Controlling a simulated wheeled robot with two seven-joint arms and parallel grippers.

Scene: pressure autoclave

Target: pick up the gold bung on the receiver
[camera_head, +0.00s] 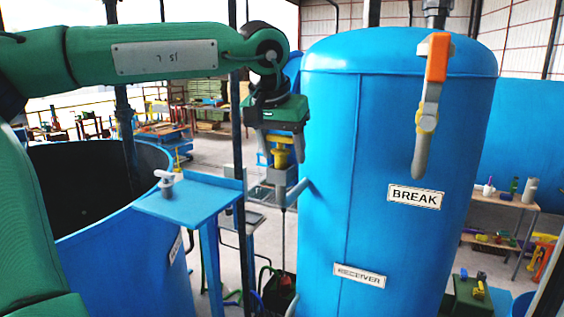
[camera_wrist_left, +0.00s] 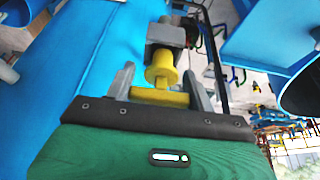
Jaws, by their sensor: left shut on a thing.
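The receiver (camera_head: 335,220) is a tall blue tank labelled RECEIVER and BREAK, right of centre in the head view. My left gripper (camera_head: 280,150) points down beside its left wall and is shut on the gold bung (camera_head: 281,159). In the left wrist view the gold bung (camera_wrist_left: 162,72) stands between the two grey fingers. Its wide gold flange lies close to the gripper's palm. A grey fitting (camera_head: 281,180) is just below the bung, by a stub pipe on the receiver's side. I cannot tell whether bung and fitting touch. My right gripper is not in view.
An orange-and-grey lever (camera_head: 430,100) is on the receiver's front. A blue stand (camera_head: 190,200) with a small white-handled valve (camera_head: 167,182) is to the left, beside an open blue vat (camera_head: 120,230). A dark post (camera_head: 238,130) stands close behind my left wrist.

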